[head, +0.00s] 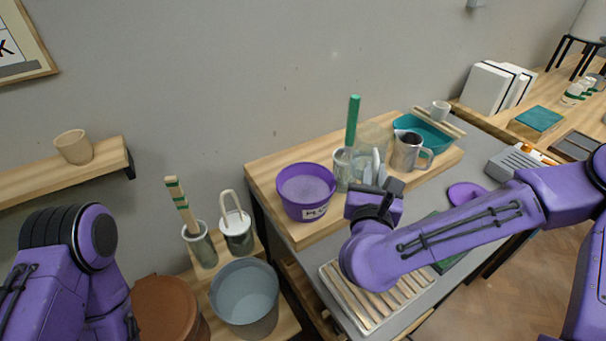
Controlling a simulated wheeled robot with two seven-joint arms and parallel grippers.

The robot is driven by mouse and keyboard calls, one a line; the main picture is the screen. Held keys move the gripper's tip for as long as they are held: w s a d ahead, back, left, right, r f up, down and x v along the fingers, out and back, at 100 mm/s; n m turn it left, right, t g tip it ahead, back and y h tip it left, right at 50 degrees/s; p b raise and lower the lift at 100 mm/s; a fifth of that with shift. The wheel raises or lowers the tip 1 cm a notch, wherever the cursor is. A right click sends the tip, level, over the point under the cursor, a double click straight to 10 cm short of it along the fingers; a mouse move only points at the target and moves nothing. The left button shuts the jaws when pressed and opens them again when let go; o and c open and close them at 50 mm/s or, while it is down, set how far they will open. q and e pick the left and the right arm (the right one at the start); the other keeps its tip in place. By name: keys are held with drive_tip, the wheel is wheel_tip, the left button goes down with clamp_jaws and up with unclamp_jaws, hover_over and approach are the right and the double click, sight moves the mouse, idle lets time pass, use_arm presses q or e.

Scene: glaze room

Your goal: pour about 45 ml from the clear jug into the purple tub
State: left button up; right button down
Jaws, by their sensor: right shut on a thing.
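The purple tub (306,191) stands upright on the raised wooden board, with a pale lilac surface inside and a label on its front. How full the jug is cannot be told. My left arm shows at the lower left, but its gripper is out of view.
A metal pitcher (406,151) and teal tray (430,132) are to the right. A slatted rack (345,300) lies in front. A grey bucket (244,300) and tool pots stand lower left.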

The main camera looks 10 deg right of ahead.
sight(359, 158)
drive_tip(key=shift+s+r, duration=0.1)
drive_tip(key=shift+s, duration=0.2)
drive_tip(key=a+n, duration=0.1)
drive_tip(key=n, duration=0.1)
drive_tip(key=a+n+t+p, duration=0.1)
drive_tip(key=n, duration=0.1)
drive_tip(key=shift+w+a+r, duration=0.1)
drive_tip(key=shift+w+r, duration=0.05)
drive_tip(key=shift+w, duration=0.05)
drive_tip(key=shift+w+a+f+n+y, duration=0.1)
drive_tip(key=shift+a+f+n+y, duration=0.3)
drive_tip(key=shift+n, duration=0.7)
drive_tip(key=shift+w+a+f+n+t+y+p, duration=0.1)
drive_tip(key=shift+a+f+n+t+p, duration=0.35)
drive_tip(key=shift+n, duration=0.75)
drive_tip(key=shift+w+a+r+n+y+p, duration=0.15)
drive_tip(key=shift+n+p, duration=0.45)
drive_tip(key=shift+n, duration=0.6)
drive_tip(key=shift+s+a+f+n+t+y+p, duration=0.1)
drive_tip(key=shift+a+f+n+t+p, duration=0.3)
drive_tip(key=shift+n, duration=0.8)
drive_tip(key=shift+a+f+n+y+p, duration=0.15)
drive_tip(key=shift+n+p, duration=0.1)
drive_tip(key=shift+n, duration=0.4)
drive_tip(key=shift+f+n+y+p, duration=0.1)
drive_tip(key=shift+n+p, duration=0.15)
drive_tip(key=shift+n, duration=0.4)
